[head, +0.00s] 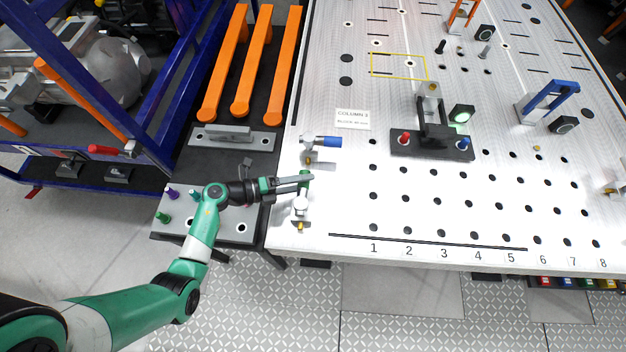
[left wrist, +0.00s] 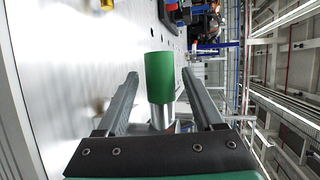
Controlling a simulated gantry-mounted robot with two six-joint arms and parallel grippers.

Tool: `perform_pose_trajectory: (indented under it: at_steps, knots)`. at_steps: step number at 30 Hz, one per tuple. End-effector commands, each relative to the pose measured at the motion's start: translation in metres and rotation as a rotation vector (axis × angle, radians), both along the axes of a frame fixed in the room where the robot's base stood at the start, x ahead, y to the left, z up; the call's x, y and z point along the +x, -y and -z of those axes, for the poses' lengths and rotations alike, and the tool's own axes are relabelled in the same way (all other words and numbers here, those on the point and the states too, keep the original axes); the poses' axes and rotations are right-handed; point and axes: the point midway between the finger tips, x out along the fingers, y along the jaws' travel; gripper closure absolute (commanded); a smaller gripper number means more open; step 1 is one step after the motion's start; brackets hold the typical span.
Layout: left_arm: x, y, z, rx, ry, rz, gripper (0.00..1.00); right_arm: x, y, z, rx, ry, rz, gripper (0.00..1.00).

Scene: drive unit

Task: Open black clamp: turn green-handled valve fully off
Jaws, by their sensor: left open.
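The green valve handle (head: 304,177) is at the left edge of the white table, on a silver valve body (head: 300,206). My left gripper (head: 302,182) is at this handle with its fingers open. In the left wrist view the green handle (left wrist: 160,72) stands between the two open fingers, with a gap on each side. The black clamp (head: 432,132) stands on a dark base plate with a red and a blue knob, right of the valves. My right gripper is not in view.
A blue-handled valve (head: 331,141) sits just behind the green one. A grey plate with coloured pegs (head: 232,218) is under my left forearm. Orange bars (head: 250,65) lie at the back left. The table front is mostly clear.

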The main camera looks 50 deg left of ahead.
Motion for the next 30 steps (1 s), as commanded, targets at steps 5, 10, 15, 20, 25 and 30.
perform_pose_trajectory:
  at_steps: [5, 10, 15, 20, 25, 30]
  knots:
    - [0.024, 0.013, 0.008, 0.0, 0.0, 0.002, 0.31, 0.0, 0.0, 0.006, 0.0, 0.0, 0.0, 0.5]
    - [0.03, 0.016, 0.009, 0.0, 0.0, -0.001, 0.31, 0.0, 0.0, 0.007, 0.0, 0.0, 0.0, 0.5]
    - [0.03, 0.015, 0.008, 0.0, 0.001, -0.001, 0.31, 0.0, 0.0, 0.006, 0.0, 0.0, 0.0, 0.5]
    - [0.03, 0.015, 0.008, 0.0, 0.001, -0.001, 0.58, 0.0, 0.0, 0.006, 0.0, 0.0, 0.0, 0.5]
    - [0.03, 0.015, 0.008, 0.0, 0.0, -0.001, 0.89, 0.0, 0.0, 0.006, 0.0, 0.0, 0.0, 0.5]
    - [0.03, 0.015, 0.009, 0.0, 0.0, -0.001, 1.0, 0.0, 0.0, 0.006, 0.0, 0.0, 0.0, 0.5]
